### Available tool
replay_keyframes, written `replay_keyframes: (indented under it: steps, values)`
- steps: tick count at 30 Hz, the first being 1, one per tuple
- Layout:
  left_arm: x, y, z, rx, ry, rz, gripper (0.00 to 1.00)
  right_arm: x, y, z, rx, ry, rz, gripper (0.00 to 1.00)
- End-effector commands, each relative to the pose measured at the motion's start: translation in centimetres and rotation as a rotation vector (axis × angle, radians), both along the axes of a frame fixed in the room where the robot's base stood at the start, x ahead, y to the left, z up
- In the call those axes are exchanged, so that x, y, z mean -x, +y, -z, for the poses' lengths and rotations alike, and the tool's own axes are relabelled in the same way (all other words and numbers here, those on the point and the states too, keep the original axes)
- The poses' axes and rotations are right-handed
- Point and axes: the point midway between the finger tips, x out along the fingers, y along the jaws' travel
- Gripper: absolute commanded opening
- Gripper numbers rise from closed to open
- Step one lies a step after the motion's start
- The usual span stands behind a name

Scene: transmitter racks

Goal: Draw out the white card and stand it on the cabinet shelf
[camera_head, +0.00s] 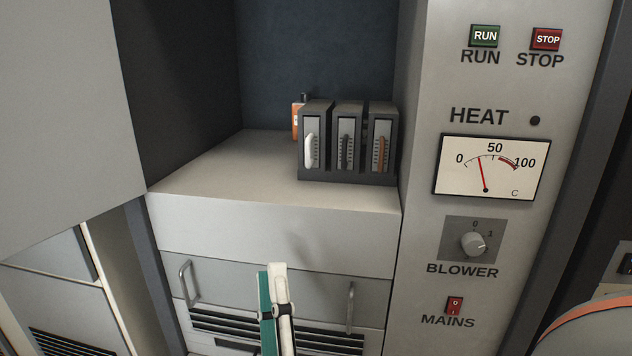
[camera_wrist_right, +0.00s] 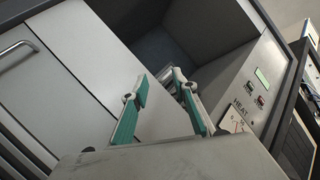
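The white card (camera_head: 310,150), with a white handle on its front, sits in the left slot of a dark three-slot rack (camera_head: 347,178). The rack stands on the cabinet shelf (camera_head: 225,180), toward its right side. My right gripper (camera_head: 271,270) is in front of the cabinet, below the shelf edge and lower left of the rack, apart from both. In the right wrist view, its teal-padded fingers (camera_wrist_right: 161,80) are spread with nothing between them. My left gripper is in neither view. The rack does not show clearly in the wrist view.
A dark-handled card (camera_head: 346,150) and an orange-brown-handled card (camera_head: 380,150) fill the other slots. An orange object (camera_head: 297,120) stands partly hidden behind the rack. The shelf's left part is clear. A control panel (camera_head: 490,230) flanks the right; a large grey panel (camera_head: 60,110) flanks the left.

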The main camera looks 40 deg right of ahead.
Motion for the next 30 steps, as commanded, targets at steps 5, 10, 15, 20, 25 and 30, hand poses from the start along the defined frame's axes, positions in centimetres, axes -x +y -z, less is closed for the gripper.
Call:
replay_keyframes:
  steps: [5,10,15,20,25,30]
  values:
    - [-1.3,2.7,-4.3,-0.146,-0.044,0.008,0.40,-0.6,-5.1,-11.2,-0.392,-0.259,0.024,0.28]
    - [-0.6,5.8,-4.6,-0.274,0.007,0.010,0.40,-3.0,-8.3,-15.0,-0.761,-0.370,0.029,0.28]
    - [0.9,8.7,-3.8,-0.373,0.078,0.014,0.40,-5.7,-9.1,-15.7,-1.051,-0.401,0.042,0.28]
    - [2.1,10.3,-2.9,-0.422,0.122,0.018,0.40,-7.3,-8.9,-15.2,-1.205,-0.402,0.058,0.28]
    - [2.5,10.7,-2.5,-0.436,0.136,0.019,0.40,-8.0,-9.3,-14.7,-1.251,-0.400,0.064,0.28]
    - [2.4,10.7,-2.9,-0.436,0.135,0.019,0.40,-9.0,-11.3,-14.7,-1.247,-0.401,0.065,0.28]
